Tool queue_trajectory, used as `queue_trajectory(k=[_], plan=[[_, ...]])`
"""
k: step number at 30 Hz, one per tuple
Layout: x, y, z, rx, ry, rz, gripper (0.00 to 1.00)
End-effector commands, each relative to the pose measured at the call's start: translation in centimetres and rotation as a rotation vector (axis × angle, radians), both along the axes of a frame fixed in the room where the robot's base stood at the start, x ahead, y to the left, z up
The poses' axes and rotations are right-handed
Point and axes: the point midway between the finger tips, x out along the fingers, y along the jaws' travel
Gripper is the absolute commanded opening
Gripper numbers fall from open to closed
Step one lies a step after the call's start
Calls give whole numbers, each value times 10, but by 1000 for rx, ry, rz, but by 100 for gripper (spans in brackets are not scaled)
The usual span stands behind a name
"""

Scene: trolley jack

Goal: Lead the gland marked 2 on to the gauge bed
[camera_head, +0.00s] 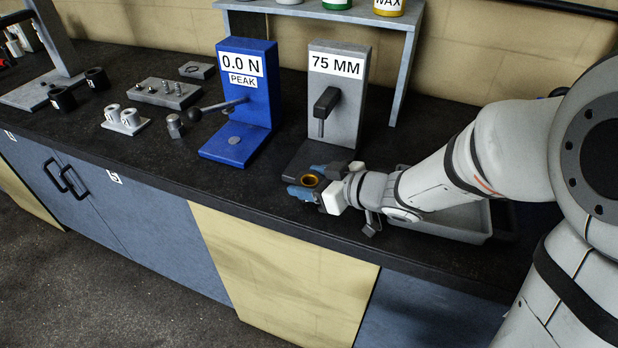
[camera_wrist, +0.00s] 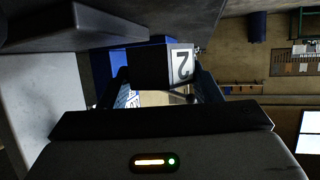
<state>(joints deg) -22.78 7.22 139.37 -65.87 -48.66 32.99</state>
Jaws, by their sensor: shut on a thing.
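My gripper (camera_head: 309,182) is shut on a dark gland (camera_wrist: 150,68) with a white label reading 2. In the wrist view the gland sits between my gripper's blue fingers (camera_wrist: 163,92), its label facing the camera. The grey gauge marked 75 MM (camera_head: 338,88) stands just behind my gripper. Its dark gauge bed (camera_head: 304,157) is partly hidden by the fingers. I cannot tell whether the gland touches the bed.
A blue force stand (camera_head: 246,100) reading 0.0 N stands left of the gauge. Two dark cylinders (camera_head: 62,99), a small block with pins (camera_head: 166,93) and a white holder (camera_head: 125,122) lie farther left. A grey tray (camera_head: 458,222) lies under my arm at right.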

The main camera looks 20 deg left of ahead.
Motion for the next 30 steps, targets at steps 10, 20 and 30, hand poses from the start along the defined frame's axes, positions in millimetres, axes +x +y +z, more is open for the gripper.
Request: queue_trajectory(k=[10,20,30], plan=[[27,-2,-1,1,-1,-2,17],[52,-5,-3,2,-1,-2,17],[78,-7,-5,0,-2,-2,17]])
